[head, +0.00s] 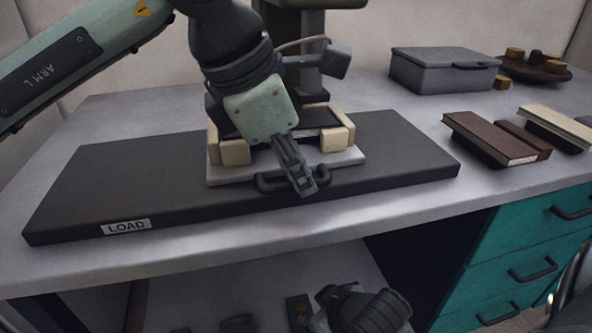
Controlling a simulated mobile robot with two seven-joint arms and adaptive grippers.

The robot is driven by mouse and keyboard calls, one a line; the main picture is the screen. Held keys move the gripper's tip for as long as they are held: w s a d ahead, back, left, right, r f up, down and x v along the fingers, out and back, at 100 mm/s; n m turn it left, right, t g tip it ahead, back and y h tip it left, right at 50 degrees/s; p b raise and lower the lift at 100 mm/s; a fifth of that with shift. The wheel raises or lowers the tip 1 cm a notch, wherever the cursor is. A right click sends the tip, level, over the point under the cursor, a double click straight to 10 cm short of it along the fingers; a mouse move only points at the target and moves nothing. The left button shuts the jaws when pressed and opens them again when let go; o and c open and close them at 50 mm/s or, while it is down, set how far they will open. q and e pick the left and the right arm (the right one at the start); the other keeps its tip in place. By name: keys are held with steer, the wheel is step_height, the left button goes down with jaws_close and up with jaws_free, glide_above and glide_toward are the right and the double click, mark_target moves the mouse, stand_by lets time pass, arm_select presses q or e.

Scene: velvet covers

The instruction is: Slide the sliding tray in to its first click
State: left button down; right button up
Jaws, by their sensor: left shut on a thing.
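The sliding tray (222,175) is a pale grey plate with a dark bar handle (266,184) along its front edge. It lies on a wide dark slab (110,186) marked LOAD, below a dark upright machine. Several tan blocks (334,140) stand around the tray's sides. My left gripper (304,187) points down at the tray's front and is shut on the handle, hiding its middle. My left arm covers part of the tray and the machine behind it. My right gripper (318,311) is low at the bottom edge, below the tabletop; its fingers are unclear.
A grey lidded case (443,72) stands at the back right, near a round brown tray (540,68) with small blocks. Books (492,142) lie on the right. Teal drawers (530,250) are below. The tabletop front strip is clear.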

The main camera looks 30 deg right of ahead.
arm_select(q)
steer(key=c, duration=1.6)
jaws_free()
steer(key=shift+o, duration=0.2)
steer(key=v, duration=1.2)
